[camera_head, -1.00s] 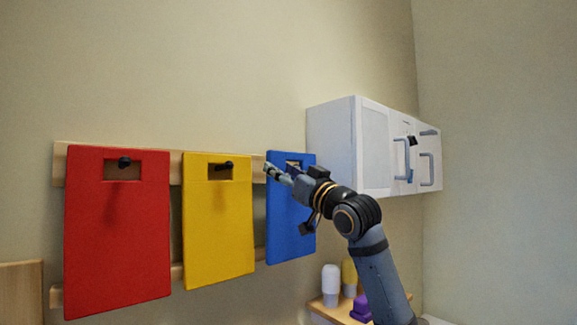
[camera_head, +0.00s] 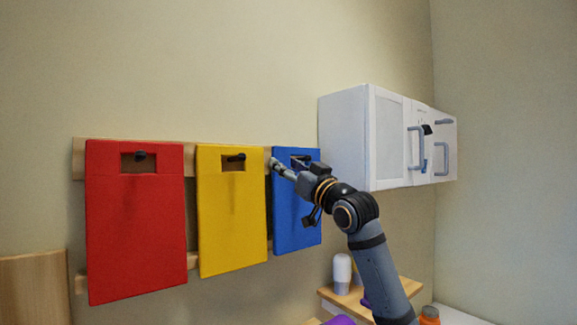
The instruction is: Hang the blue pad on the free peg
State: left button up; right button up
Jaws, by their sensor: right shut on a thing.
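The blue pad (camera_head: 291,220) is upright against the wooden rail at the right end of the row, with a dark peg (camera_head: 301,158) showing in its slot. My right gripper (camera_head: 278,168) is at the pad's upper left edge, shut on the pad. The gripper and wrist cover part of the pad's upper half, and I cannot tell whether the pad's weight rests on the peg. A yellow pad (camera_head: 232,215) and a red pad (camera_head: 137,235) hang to the left, each with a peg in its slot. My left gripper is not in view.
The wooden rail (camera_head: 190,160) runs behind the pads. A white wall cabinet (camera_head: 345,140) with grey handles stands close to the right of the blue pad. Below right, a wooden shelf (camera_head: 398,288) holds a white bottle (camera_head: 342,270). An orange-topped item (camera_head: 430,315) is near the bottom edge.

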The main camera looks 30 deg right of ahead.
jog(key=o, duration=1.3)
jog(key=shift+w+f, duration=0.1)
jog(key=shift+w, duration=0.1)
jog(key=shift+s, duration=0.1)
